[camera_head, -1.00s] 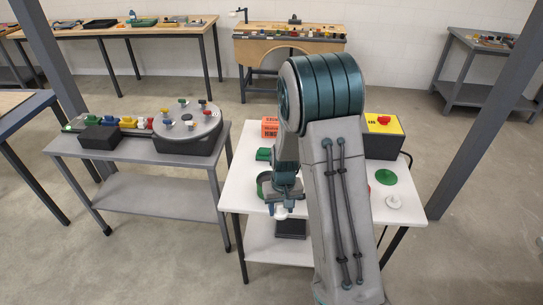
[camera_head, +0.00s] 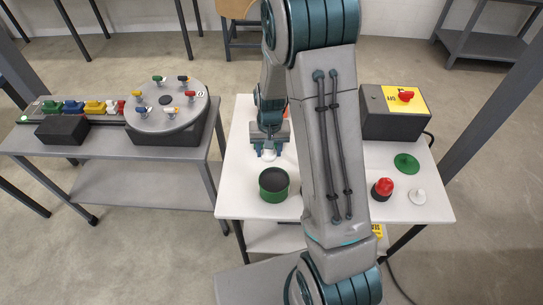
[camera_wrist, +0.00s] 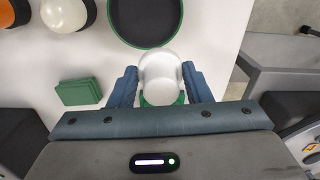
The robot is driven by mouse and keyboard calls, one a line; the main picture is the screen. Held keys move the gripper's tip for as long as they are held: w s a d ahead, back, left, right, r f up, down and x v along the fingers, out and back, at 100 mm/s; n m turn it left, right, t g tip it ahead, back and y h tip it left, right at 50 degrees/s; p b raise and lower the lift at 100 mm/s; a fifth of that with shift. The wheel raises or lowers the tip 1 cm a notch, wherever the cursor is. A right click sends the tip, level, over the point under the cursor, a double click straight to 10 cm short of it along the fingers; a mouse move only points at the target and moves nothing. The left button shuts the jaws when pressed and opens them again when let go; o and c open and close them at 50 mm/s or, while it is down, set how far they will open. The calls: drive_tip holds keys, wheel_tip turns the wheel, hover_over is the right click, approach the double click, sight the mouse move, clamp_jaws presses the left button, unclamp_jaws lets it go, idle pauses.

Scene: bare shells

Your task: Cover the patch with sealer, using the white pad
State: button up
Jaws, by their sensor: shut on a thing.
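My gripper (camera_wrist: 160,84) is shut on the white pad (camera_wrist: 160,68), whose rounded white top stands between the two blue fingers. Some green shows at the pad's lower side, between the fingers. In the head view my gripper (camera_head: 269,153) is over the white table, on the far side of a green round pot (camera_head: 274,193). The pot has a dark inside, and in the wrist view this pot (camera_wrist: 145,43) is just ahead of the pad. I cannot tell whether the pad touches anything. I cannot make out the patch; my arm hides part of the table.
A green block (camera_wrist: 78,92) lies beside the pot. On the table's right are a green disc (camera_head: 406,163), a red-topped knob (camera_head: 382,187), a white knobbed disc (camera_head: 417,197) and a yellow-topped box (camera_head: 395,120). A grey table (camera_head: 125,180) stands at left.

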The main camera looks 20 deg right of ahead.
sight(274, 182)
drive_tip(key=s+m+b, duration=0.5)
drive_tip(key=m, duration=0.3)
drive_tip(key=shift+s+d+f+b, duration=0.1)
drive_tip(key=shift+s+f+b, duration=0.05)
drive_tip(key=shift+f+b, duration=2.4)
drive_tip(key=shift+f, duration=0.7)
wheel_tip(274, 182, up, 7)
drive_tip(key=p, duration=0.4)
drive_tip(key=shift+p, duration=0.4)
idle(0.7)
